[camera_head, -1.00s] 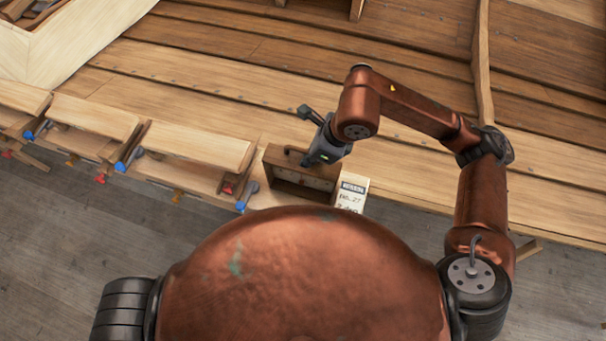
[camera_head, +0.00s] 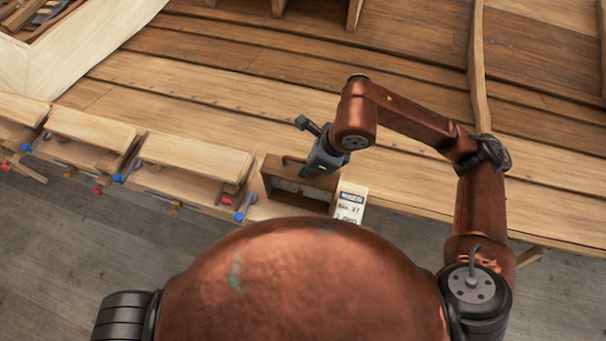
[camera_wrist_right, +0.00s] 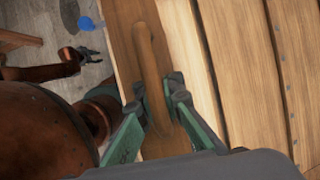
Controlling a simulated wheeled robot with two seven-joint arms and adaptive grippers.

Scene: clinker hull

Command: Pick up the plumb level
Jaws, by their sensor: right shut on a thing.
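The plumb level (camera_head: 312,202) appears to be the brown wooden frame with a curved handle on its upper edge, standing on the pale plank ledge in the head view. In the right wrist view its wooden handle (camera_wrist_right: 146,50) runs between the fingers of my right gripper (camera_wrist_right: 158,98). Those fingers are closed on the handle. In the head view my right gripper (camera_head: 308,168) is at the frame's top, partly covering it. My left gripper (camera_wrist_right: 93,56) shows small at the left of the right wrist view, away from the level, its fingers apart and empty.
Planks with blue and red clamps (camera_head: 190,155) line the ledge to the left. The broad hull planking (camera_head: 240,110) behind is clear. Grey floor (camera_head: 60,255) lies below the ledge.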

